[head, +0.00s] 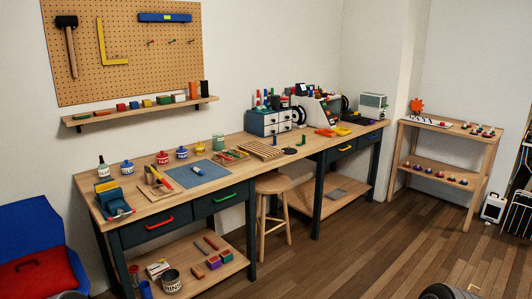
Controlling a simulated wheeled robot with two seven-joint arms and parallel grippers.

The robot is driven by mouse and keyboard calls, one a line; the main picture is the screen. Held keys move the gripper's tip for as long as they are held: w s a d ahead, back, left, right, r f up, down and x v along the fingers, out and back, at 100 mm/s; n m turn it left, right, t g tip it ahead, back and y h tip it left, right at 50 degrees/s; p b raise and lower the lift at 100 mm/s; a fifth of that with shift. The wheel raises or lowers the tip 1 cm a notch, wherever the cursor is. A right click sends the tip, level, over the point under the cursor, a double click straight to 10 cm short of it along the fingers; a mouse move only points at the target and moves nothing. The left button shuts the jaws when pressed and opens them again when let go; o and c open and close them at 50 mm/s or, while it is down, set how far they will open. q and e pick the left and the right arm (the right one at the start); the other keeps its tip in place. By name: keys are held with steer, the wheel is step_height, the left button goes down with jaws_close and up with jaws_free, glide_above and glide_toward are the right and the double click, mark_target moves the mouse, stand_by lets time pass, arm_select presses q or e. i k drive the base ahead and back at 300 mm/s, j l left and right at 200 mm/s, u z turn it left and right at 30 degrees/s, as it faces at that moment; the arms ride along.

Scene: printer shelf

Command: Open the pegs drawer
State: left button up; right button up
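The long wooden workbench (300,158) has several dark drawers under its top. All look shut. A small dark blue cabinet (262,125) with white drawer fronts stands on the bench, with upright coloured items on top. No label is readable, so I cannot tell which drawer is the pegs drawer. Neither of my grippers is in view.
A wooden stool (273,184) stands against the bench front, between the green and yellow drawers. A red and blue box (38,260) is at lower left. A small shelf unit (440,150) stands at right. The wood floor (350,240) before the bench is clear.

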mark_target(271, 130)
steer(key=i+l, duration=0.35)
steer(key=i, duration=0.2)
steer(key=i+l+z, duration=0.15)
steer(key=i+l, duration=0.2)
steer(key=i, duration=0.15)
steer(key=i+l, duration=0.25)
steer(key=i, duration=0.3)
steer(key=i+l+z, duration=0.15)
steer(key=i+l, duration=0.15)
steer(key=i, duration=0.25)
steer(key=i+l, duration=0.2)
steer(key=i, duration=0.35)
steer(key=i+l+z, duration=0.15)
steer(key=i, duration=0.4)
steer(key=i+l, duration=0.2)
steer(key=i, duration=0.4)
